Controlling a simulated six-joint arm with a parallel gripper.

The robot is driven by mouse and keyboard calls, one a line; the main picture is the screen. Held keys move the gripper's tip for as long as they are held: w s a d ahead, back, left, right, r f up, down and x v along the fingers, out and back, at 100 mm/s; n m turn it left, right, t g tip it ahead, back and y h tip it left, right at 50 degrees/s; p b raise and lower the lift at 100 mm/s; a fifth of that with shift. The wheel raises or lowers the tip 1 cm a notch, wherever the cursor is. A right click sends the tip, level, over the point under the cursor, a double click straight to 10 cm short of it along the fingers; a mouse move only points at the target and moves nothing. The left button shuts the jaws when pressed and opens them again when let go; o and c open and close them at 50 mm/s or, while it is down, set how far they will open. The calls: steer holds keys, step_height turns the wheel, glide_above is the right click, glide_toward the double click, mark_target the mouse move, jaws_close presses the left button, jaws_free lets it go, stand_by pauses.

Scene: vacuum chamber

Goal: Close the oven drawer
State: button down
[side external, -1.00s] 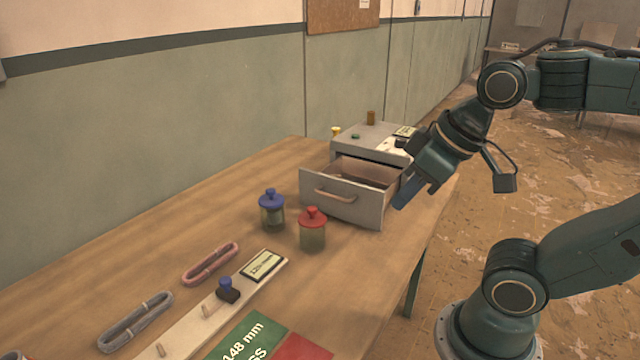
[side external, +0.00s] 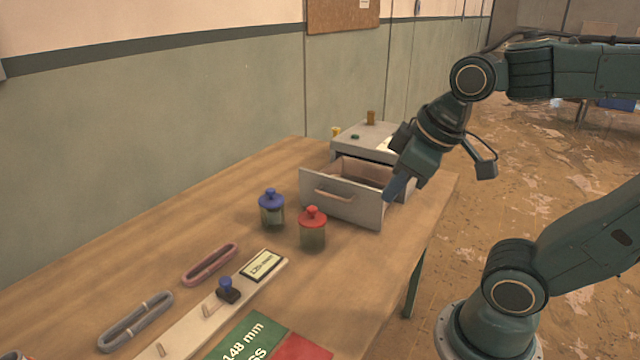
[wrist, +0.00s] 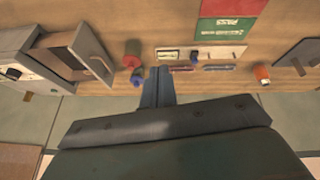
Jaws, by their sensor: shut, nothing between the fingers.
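The oven drawer (side external: 341,201) is pulled out of the grey oven box (side external: 361,136). Its front panel has a bar handle and faces the near left in the side view. My gripper (side external: 392,190) is shut and empty, pointing down at the right end of the drawer, and it overlaps the drawer's right side in that view. I cannot tell whether it touches. In the wrist view the open drawer (wrist: 92,56) is at the upper left, and my gripper's fingers (wrist: 157,88) are together at the centre, to the right of the drawer front.
A red-lidded jar (side external: 312,230) and a blue-lidded jar (side external: 271,210) stand close in front of the drawer. Cable bundles, a pegged rail (side external: 215,308) and a green-red mat (side external: 262,340) lie nearer. An orange-topped item (wrist: 262,75) shows in the wrist view.

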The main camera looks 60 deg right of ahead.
mark_target(353, 186)
steer(key=w+d+f+n+g+h, duration=0.3)
steer(key=w+d+f+n+g, duration=0.2)
steer(key=w+d+f+n, duration=0.8)
steer(key=d+n, duration=0.3)
steer(key=shift+w+d+f+h, duration=0.2)
steer(key=shift+w+h, duration=0.15)
steer(key=shift+h, duration=0.05)
steer(key=shift+f, duration=0.1)
steer(key=x, duration=1)
steer(key=shift+s, duration=0.15)
steer(key=shift+d, duration=2)
